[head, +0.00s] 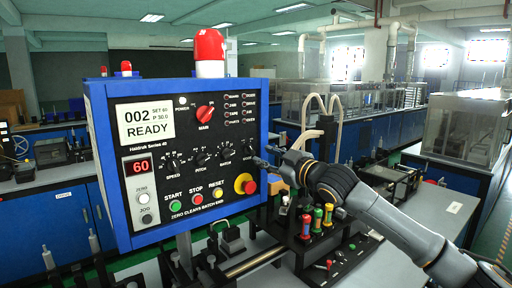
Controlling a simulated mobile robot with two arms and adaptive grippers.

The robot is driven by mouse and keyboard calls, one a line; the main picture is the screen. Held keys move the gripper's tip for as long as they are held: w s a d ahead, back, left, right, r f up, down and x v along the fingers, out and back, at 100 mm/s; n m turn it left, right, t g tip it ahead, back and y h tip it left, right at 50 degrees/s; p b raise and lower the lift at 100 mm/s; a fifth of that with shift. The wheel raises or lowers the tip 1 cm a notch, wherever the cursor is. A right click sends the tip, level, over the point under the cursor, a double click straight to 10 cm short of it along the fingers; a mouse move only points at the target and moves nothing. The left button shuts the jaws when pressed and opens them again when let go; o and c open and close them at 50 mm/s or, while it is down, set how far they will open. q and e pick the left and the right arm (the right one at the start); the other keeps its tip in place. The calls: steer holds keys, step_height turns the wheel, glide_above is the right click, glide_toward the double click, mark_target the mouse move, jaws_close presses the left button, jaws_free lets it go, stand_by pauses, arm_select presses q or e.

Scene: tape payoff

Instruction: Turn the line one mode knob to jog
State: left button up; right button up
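My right gripper (265,156) is at the box's right edge, just right of and below that knob. Its two fingertips show apart, with nothing visible between them. I cannot tell whether it touches the box. My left gripper is not in view.
A red MAIN knob (205,112) sits above the black knobs. Below are the green START button (174,205), a red stop button and a yellow-ringed emergency button (245,184). A red lamp (209,46) stands on top. Coloured spools (317,220) stand below my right arm.

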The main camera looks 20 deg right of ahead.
mark_target(253, 151)
steer(key=shift+p+x, duration=0.7)
steer(key=shift+x, duration=1.85)
steer(key=shift+c, duration=0.4)
jaws_close()
